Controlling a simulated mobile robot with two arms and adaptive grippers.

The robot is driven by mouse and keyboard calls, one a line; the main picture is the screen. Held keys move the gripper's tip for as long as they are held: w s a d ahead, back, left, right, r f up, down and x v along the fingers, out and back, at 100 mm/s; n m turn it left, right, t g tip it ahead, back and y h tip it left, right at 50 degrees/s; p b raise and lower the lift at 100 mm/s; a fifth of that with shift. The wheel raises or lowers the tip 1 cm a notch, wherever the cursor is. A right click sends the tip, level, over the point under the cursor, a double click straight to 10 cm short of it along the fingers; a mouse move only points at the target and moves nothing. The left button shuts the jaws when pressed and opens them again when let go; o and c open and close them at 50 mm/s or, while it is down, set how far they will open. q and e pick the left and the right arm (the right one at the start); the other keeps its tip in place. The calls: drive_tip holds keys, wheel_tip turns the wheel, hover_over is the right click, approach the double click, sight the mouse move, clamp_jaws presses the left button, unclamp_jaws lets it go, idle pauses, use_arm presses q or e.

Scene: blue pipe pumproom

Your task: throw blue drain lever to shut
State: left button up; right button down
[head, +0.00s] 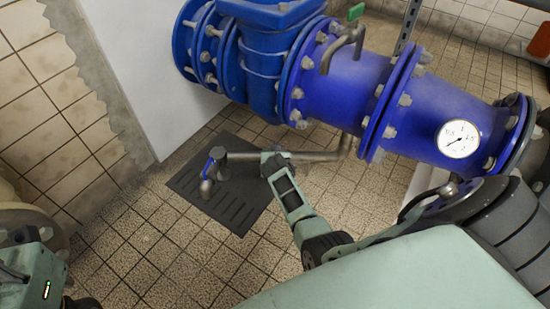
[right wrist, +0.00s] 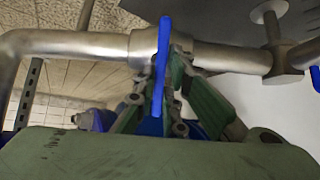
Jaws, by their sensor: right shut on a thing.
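In the right wrist view a blue lever (right wrist: 163,58) stands between the fingers of my right gripper (right wrist: 164,85), which is shut on it. The lever lies across the thin metal drain pipe (right wrist: 75,45), roughly at a right angle to it in the picture. In the head view my right gripper (head: 274,163) is at the drain pipe (head: 318,156), and its fingers hide the held lever. My left gripper does not show in the head view; only part of my left arm is at the lower left.
A tap with a blue handle (head: 211,164) hangs at the pipe's left end over a dark floor grate (head: 240,212). The large blue flanged pipe (head: 345,85) with a gauge (head: 458,139) runs above. A white wall panel (head: 135,70) stands at left.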

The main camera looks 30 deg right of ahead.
drive_tip(key=shift+f, duration=0.1)
drive_tip(key=c, duration=1.9)
unclamp_jaws()
drive_tip(key=shift+o, duration=0.3)
drive_tip(key=v, duration=0.7)
drive_tip(key=shift+s+r, duration=0.15)
drive_tip(key=shift+r, duration=0.1)
drive_tip(key=shift+a, duration=0.1)
